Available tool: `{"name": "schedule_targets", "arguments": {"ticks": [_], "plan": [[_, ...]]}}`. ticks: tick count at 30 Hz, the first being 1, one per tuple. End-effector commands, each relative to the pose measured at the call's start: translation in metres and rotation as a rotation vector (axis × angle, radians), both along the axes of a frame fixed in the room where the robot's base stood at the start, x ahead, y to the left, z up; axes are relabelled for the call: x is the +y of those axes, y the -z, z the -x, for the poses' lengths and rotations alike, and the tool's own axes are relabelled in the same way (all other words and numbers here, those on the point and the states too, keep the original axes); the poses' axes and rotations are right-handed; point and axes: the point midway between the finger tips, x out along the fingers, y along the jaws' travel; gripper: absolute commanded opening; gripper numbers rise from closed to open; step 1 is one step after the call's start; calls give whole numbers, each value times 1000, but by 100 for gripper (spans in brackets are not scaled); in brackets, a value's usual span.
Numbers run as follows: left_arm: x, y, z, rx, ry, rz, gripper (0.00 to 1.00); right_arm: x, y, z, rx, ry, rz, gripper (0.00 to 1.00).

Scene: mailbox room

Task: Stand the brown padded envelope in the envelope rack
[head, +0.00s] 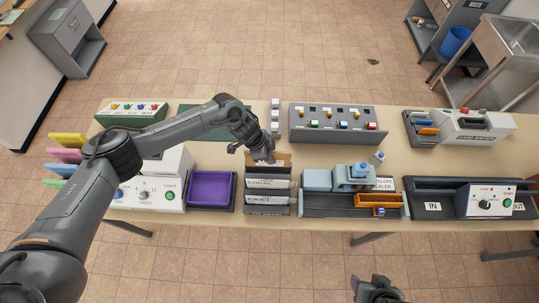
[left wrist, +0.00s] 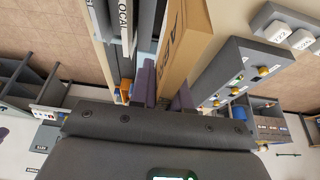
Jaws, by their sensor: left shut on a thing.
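The envelope rack (head: 268,210) is a dark grey holder at the middle of the table, with white labelled pieces standing in its front part. The brown padded envelope (head: 283,158) is upright at the rack's back end, partly hidden by my gripper. In the left wrist view the brown envelope (left wrist: 185,45) runs up from between my fingers, beside the rack's labelled parts. My left gripper (head: 264,158) is shut on its upper edge. Whether its bottom rests on the rack's floor is hidden. My right gripper (head: 378,290) is off the table's front edge; its jaws are unclear.
A purple-lined tray (head: 209,190) stands left of the rack, and a blue machine with an orange tray (head: 380,200) stands right. A grey panel with coloured buttons (head: 335,122) is behind right, next to a column of white blocks (head: 275,116). A green board (head: 205,132) lies behind left.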

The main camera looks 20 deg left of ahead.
Motion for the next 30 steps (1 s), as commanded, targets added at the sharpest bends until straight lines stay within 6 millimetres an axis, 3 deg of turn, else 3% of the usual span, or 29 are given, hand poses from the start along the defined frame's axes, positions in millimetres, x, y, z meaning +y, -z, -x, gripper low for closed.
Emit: {"name": "schedule_targets", "arguments": {"ticks": [18,30], "plan": [[-1,36,0,0,0,1,0,-1,24,0,0,-4,7,55],[0,38,0,0,0,1,0,0,24,0,0,1,-1,55]]}}
